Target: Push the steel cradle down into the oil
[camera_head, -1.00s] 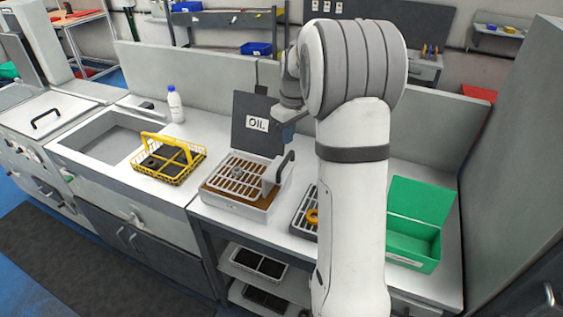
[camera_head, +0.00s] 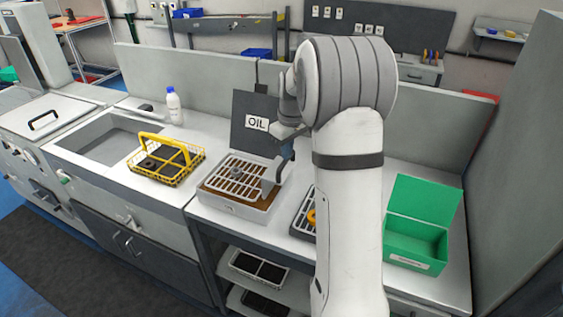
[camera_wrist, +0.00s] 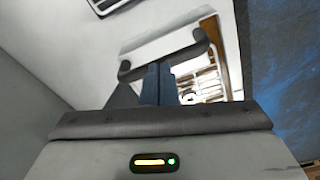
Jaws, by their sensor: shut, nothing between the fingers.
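The steel cradle (camera_head: 236,178), a slotted metal grid, sits in the light box of brown oil (camera_head: 257,199) on the bench. Its dark handle (camera_head: 283,170) rises at the right side. A dark upright panel marked OIL (camera_head: 248,108) stands behind. My gripper (camera_wrist: 157,70) is shut and empty, its blue-grey fingers together. In the wrist view the dark handle (camera_wrist: 127,70) and part of the cradle's grid (camera_wrist: 196,87) show beyond the fingers. In the head view my wrist is just above the handle; I cannot tell whether the fingertips touch it.
A yellow wire basket (camera_head: 166,165) stands left of the oil box, beside the sink (camera_head: 95,140). A white bottle (camera_head: 173,105) stands behind. A dark tray (camera_head: 303,213) lies right of the oil box, partly hidden by my arm. A green open box (camera_head: 415,242) is farther right.

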